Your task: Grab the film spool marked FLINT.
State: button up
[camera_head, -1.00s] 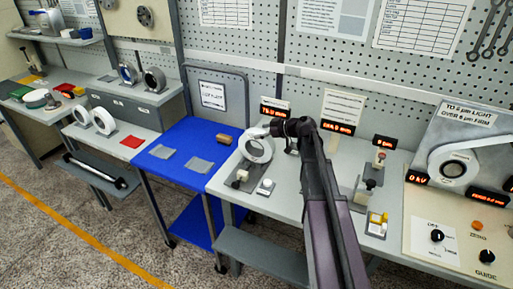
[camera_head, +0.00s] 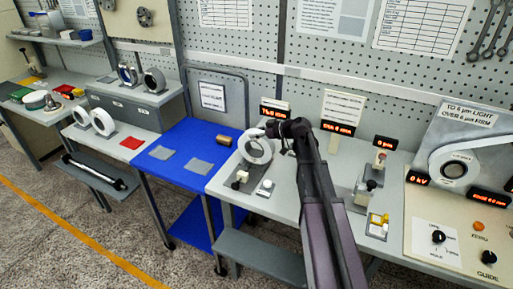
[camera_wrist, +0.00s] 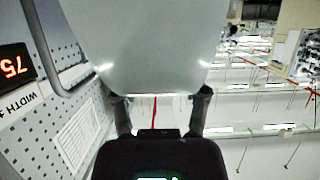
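A pale ring-shaped spool (camera_head: 255,151) stands upright on the grey bench. No name is readable on it, so I cannot tell whether it is FLINT. My gripper (camera_head: 262,133) is at the spool's upper rim in the head view, small and dark there. In the wrist view my gripper's two fingers (camera_wrist: 160,98) are apart, and a large smooth pale grey surface (camera_wrist: 155,50) fills the space at their tips. It may be the spool seen close up. Its near edge hides the fingertips, and I cannot tell whether they press on it.
Other spools stand on the left bench (camera_head: 92,122) and the grey cabinet (camera_head: 140,85). A blue table (camera_head: 180,135) holds grey pads and a brown roll (camera_head: 223,140). Lit displays (camera_head: 275,112) and small fixtures (camera_head: 378,225) stand on the bench. A large machine (camera_head: 455,165) is at right.

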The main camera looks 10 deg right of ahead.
grip_shut()
jog(key=shift+r, duration=0.2)
